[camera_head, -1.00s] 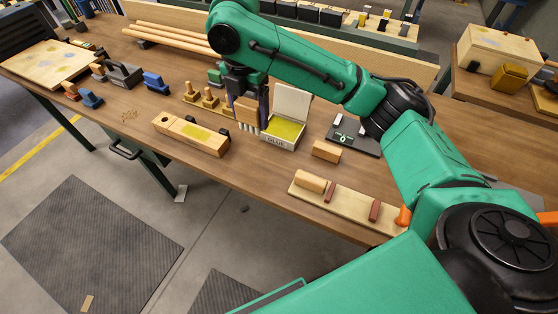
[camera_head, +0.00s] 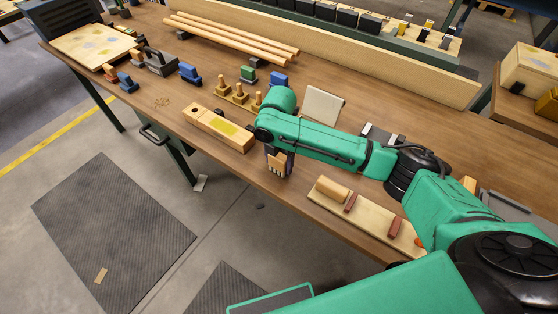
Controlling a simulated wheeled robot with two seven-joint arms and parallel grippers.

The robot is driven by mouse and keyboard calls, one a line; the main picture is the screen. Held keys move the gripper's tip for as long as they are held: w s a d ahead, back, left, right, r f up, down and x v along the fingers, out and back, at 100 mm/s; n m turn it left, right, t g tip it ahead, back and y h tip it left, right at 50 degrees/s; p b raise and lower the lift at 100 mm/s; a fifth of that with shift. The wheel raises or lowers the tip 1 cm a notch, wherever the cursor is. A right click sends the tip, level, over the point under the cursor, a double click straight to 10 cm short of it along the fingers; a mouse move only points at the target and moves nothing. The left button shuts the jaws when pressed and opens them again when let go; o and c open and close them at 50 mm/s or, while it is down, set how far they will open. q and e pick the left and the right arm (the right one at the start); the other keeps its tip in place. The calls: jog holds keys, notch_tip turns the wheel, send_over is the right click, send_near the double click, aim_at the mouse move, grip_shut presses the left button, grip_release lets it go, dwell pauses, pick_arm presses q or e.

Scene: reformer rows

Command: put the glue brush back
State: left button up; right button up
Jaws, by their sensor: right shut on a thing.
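My right gripper (camera_head: 279,158) hangs near the table's front edge, between the long wooden block and the board with the roller. It is shut on the glue brush (camera_head: 276,166), a tan piece with pale tips pointing down. My forearm hides the upper part of the brush, and I cannot tell whether its tips touch the table. The white raised lid of the glue box (camera_head: 322,106) shows behind my arm; the box's body is hidden. My left gripper is not in view.
A pale board (camera_head: 372,220) with a roller (camera_head: 332,188) lies to the right. Long dowels (camera_head: 230,38) lie at the back.

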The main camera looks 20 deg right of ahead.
jog(key=shift+f, duration=0.1)
jog(key=o, duration=1.2)
jog(key=shift+o, duration=0.2)
notch_tip(320, 180, up, 12)
jog(key=shift+r+b, duration=0.2)
jog(key=shift+b, duration=0.25)
jog(key=shift+f, duration=0.1)
